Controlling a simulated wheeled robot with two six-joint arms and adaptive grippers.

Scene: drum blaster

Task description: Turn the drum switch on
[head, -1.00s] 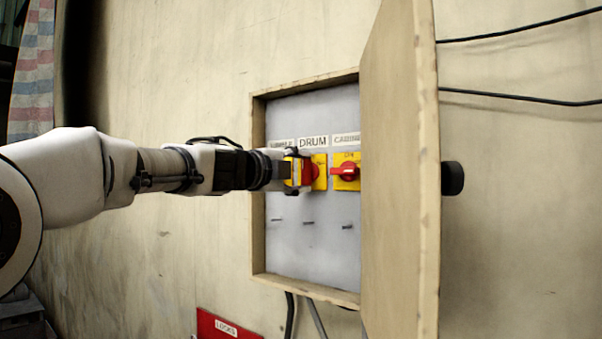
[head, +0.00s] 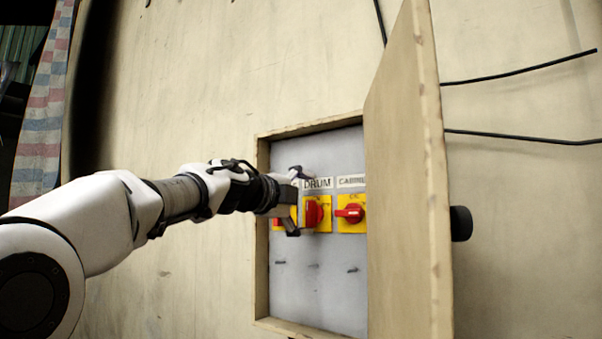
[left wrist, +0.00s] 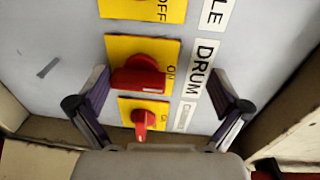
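The drum switch is a red knob (head: 313,213) on a yellow plate under a DRUM label (head: 318,184), inside an open wall box. In the left wrist view the drum knob (left wrist: 138,76) lies along the line toward its ON mark, which reads as upright in the head view. My left gripper (head: 297,202) is open, its fingers spread, just left of and in front of the drum knob. In the left wrist view the fingers (left wrist: 165,97) stand apart with nothing between them, clear of the knob. My right gripper is not in view.
A cabinet switch (head: 350,213) sits to the right with its red handle crosswise. Another switch (head: 278,222) at left is partly hidden by my gripper. The wooden box door (head: 405,180) stands open at right. Black cables (head: 520,72) run along the wall.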

